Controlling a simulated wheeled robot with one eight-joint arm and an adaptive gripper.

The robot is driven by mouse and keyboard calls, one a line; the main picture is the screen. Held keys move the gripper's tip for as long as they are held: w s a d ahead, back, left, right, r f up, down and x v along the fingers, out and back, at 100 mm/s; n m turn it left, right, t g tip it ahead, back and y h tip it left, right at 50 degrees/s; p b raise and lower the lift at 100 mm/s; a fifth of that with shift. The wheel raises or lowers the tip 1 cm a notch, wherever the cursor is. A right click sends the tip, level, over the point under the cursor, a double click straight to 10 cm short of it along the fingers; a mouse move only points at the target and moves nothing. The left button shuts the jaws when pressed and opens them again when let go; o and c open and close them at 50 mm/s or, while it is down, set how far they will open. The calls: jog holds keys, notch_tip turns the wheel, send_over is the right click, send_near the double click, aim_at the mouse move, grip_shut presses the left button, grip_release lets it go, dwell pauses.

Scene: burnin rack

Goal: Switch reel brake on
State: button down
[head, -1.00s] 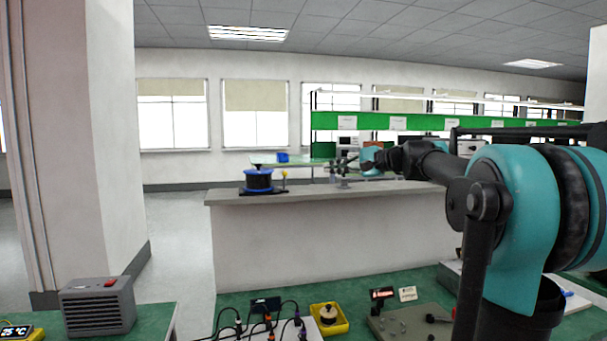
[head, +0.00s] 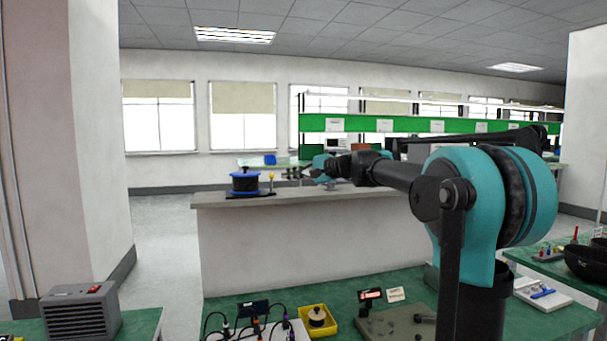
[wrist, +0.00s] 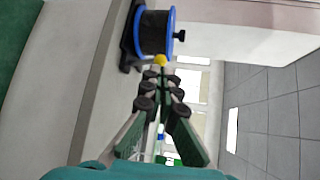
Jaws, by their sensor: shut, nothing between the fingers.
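The reel (head: 245,182), black with blue flanges, stands on a dark base on the far grey counter. Just right of it stands a small lever with a yellow knob (head: 272,177), which I take to be the reel brake. In the wrist view the reel (wrist: 155,32) is at the top and the yellow knob (wrist: 159,60) shows just beyond my fingertips. My gripper (head: 305,171) is to the right of the lever in the head view, shut and empty. In the wrist view my gripper (wrist: 160,80) points toward the knob; I cannot tell whether it touches.
The grey counter (head: 290,198) is mostly bare along its front. On the green bench nearer me are a yellow tray (head: 330,325), cables and a grey fixture plate. A grey heater box (head: 80,312) stands at lower left. A pillar (head: 70,130) rises at left.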

jog(key=shift+x, duration=1.6)
jog(key=shift+w+a+r+m+g+h, duration=0.2)
jog(key=shift+w+r+m+g+h, duration=0.25)
jog(key=shift+w+m+g+h, duration=0.1)
jog(key=shift+w+a+r+m+g+h, duration=0.2)
jog(key=shift+w+r+m+g+h, duration=0.15)
jog(key=shift+w+m+g+h, duration=0.25)
jog(key=shift+w+a+r+m+g+h, duration=0.1)
jog(key=shift+w+a+m+g+h, duration=0.1)
jog(key=shift+w+m+g, duration=0.3)
jog(key=shift+w+a+r+m+g+h, duration=0.1)
jog(key=shift+w+m+g+h, duration=0.05)
jog(key=shift+w+g, duration=0.5)
jog(key=shift+w+a+f+m+g+h, duration=0.15)
jog(key=shift+w+m+g+h, duration=0.2)
jog(key=shift+w, duration=0.3)
jog(key=shift+s, duration=0.1)
jog(key=shift+r, duration=0.9)
